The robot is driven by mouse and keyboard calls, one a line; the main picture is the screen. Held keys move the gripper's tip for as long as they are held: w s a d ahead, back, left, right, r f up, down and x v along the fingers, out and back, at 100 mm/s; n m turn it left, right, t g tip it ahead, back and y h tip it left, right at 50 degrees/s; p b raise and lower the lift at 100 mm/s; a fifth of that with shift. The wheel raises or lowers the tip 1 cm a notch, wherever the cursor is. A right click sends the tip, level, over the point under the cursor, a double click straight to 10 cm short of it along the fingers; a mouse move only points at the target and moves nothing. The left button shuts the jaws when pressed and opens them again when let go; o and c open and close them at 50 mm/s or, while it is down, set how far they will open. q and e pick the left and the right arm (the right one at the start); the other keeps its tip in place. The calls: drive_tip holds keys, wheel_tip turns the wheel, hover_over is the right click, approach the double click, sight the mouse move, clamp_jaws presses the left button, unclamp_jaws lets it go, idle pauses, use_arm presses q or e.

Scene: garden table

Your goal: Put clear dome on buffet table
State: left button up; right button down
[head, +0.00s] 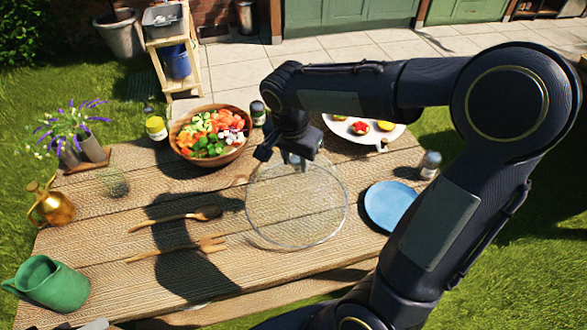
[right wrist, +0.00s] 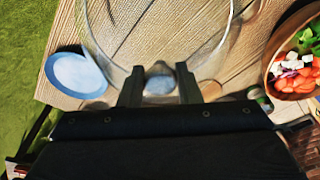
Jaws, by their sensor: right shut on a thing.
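The clear dome (head: 297,208) is a see-through glass cover with a round rim, over the right-middle part of the wooden buffet table (head: 110,215). My right gripper (head: 294,160) is above the dome and shut on its top knob. In the right wrist view the two fingers (right wrist: 158,88) stand either side of the grey knob (right wrist: 159,80), and the dome (right wrist: 150,48) spreads out beyond them. I cannot tell whether the rim touches the table. My left gripper is not in view.
A salad bowl (head: 183,148) and a white plate of food (head: 345,126) are behind the dome. A blue plate (head: 392,206) and a shaker (head: 430,165) are right. Wooden spoon (head: 165,222) and fork (head: 170,251) lie left, with a green jug (head: 58,285) at front left.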

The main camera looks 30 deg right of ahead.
drive_tip(key=shift+a+f, duration=0.15)
drive_tip(key=shift+f, duration=0.75)
drive_tip(key=shift+a+f, duration=0.1)
drive_tip(key=shift+f, duration=0.9)
drive_tip(key=c, duration=1.1)
unclamp_jaws()
drive_tip(key=shift+o, duration=0.2)
wheel_tip(320, 180, up, 11)
drive_tip(key=a, duration=0.1)
drive_tip(key=s+a+f+n+t+y, duration=0.1)
drive_tip(key=s+f+n+t+y, duration=0.1)
drive_tip(key=s+n, duration=0.3)
drive_tip(key=s+a+f+n+t+y, duration=0.1)
drive_tip(key=s+n, duration=0.4)
drive_tip(key=s, duration=0.6)
drive_tip(key=shift+s+a+f+t+y, duration=0.4)
drive_tip(key=shift+f+t+y, duration=0.45)
drive_tip(key=shift+y, duration=0.35)
